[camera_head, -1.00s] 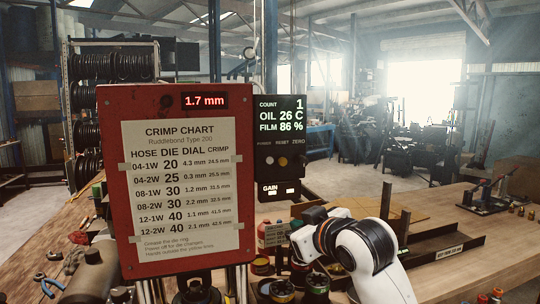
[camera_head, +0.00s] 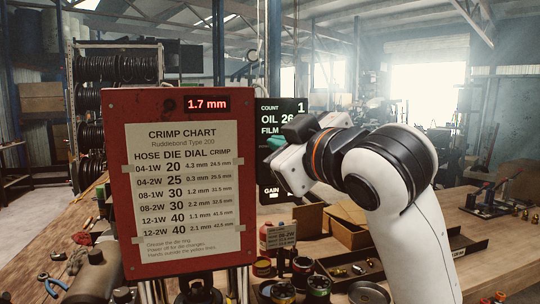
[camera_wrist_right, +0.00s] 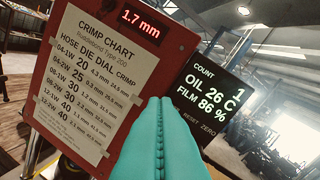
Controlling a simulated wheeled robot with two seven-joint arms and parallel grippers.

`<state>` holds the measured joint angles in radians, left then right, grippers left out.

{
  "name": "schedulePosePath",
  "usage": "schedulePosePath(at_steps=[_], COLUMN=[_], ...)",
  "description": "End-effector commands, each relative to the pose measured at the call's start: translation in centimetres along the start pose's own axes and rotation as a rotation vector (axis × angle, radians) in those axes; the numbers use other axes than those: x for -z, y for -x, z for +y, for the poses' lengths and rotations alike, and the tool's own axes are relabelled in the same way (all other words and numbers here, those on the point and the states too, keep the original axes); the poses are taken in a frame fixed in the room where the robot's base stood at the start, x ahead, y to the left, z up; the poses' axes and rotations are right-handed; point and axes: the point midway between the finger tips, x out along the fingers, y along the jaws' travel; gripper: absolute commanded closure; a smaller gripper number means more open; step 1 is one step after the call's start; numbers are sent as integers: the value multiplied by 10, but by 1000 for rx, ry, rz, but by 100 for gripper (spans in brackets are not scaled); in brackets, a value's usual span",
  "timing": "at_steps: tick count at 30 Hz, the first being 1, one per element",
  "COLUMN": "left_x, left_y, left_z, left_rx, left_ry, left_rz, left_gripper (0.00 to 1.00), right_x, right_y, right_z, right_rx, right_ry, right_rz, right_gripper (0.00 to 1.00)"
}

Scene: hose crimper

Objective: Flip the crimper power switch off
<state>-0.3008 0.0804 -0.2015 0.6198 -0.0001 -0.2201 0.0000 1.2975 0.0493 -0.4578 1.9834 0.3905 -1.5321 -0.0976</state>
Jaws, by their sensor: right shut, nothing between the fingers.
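The red crimper housing (camera_head: 112,180) stands at centre left with a white crimp chart and a lit 1.7 mm readout (camera_head: 207,104). Beside it is the black display panel (camera_head: 268,110), which also shows in the right wrist view (camera_wrist_right: 215,88), lit with count 1, oil 26 C and film 86 %. My right gripper (camera_head: 273,150) is in front of this panel, its teal fingers shut and empty. In the right wrist view the fingers (camera_wrist_right: 160,103) cover the power label and the switch area; only the reset and zero labels show. I cannot tell the switch's position or any contact. My left gripper is out of view.
The wooden bench (camera_head: 490,250) carries a cardboard box (camera_head: 348,232), a dark metal tray (camera_head: 440,247), several round dies or tins (camera_head: 318,288) and a red-and-white bottle (camera_head: 277,236). Pliers (camera_head: 52,285) lie at the left. Hose reels stand behind.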

Motion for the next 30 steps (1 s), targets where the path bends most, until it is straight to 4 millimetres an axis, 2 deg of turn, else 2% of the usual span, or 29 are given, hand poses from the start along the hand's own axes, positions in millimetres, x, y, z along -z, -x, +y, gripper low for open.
schedulePosePath(at_steps=[12,14,16,21,30], left_x=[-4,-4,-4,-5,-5], left_y=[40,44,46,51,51], left_z=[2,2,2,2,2], left_rx=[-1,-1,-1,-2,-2], left_ry=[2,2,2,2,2], left_rz=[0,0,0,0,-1], left_gripper=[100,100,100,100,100], right_x=[-3,0,15,32,38], right_y=[-85,-93,-86,-79,-76], right_z=[-2,-2,-2,-1,0], right_rx=[-2,-1,0,1,1], right_ry=[-2,-2,-2,-1,0], right_rz=[5,5,5,1,0], right_gripper=[100,100,100,100,100])
